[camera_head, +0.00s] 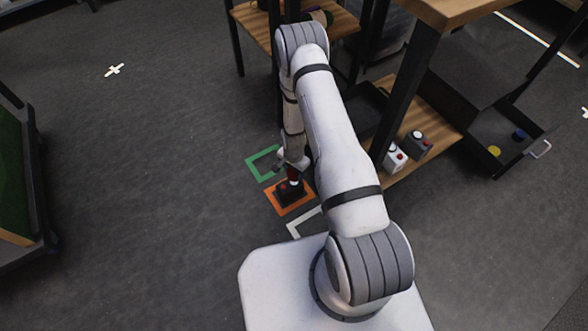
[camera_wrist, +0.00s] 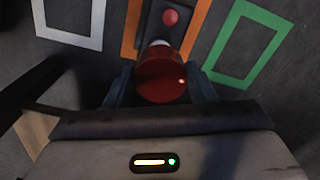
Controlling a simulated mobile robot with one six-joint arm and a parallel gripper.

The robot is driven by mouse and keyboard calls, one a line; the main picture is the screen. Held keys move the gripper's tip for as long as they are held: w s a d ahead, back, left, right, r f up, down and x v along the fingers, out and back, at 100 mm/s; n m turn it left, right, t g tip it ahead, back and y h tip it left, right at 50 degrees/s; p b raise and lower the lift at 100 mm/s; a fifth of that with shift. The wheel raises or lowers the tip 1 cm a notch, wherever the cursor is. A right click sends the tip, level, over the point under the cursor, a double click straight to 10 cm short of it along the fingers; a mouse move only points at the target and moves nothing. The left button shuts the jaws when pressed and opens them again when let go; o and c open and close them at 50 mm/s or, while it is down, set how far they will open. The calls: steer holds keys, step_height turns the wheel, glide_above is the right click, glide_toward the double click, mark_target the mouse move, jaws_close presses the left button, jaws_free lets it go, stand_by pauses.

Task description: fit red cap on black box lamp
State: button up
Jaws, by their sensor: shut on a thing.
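The black box (camera_head: 291,196) stands on the floor inside the orange frame, with a red button (camera_head: 283,186) on top. In the wrist view the box (camera_wrist: 151,20) shows beyond my gripper, with its red button (camera_wrist: 171,18). The red cap (camera_wrist: 161,76) is between my fingers; it also shows in the head view (camera_head: 293,172), over the box. My gripper (camera_wrist: 160,88) is shut on the cap. A pale bit of the lamp (camera_wrist: 159,44) shows at the cap's far edge. The cap hides the rest, so I cannot tell whether they touch.
A green frame (camera_head: 252,166) and a white frame (camera_head: 293,229) flank the orange frame (camera_head: 304,206). A wooden shelf (camera_head: 440,135) at right holds a white box (camera_head: 394,159) and a grey box (camera_head: 416,146). An open drawer (camera_head: 492,130) holds blue (camera_head: 519,134) and yellow (camera_head: 494,151) caps.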

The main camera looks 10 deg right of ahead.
mark_target(293, 178)
steer(key=shift+f+b, duration=1)
steer(key=shift+f, duration=0.95)
steer(key=shift+s+a, duration=0.1)
steer(key=shift+f+b, duration=0.6)
steer(key=shift+b, duration=0.05)
steer(key=o, duration=0.7)
steer(key=shift+r+p, duration=3.55)
steer(key=shift+r, duration=2)
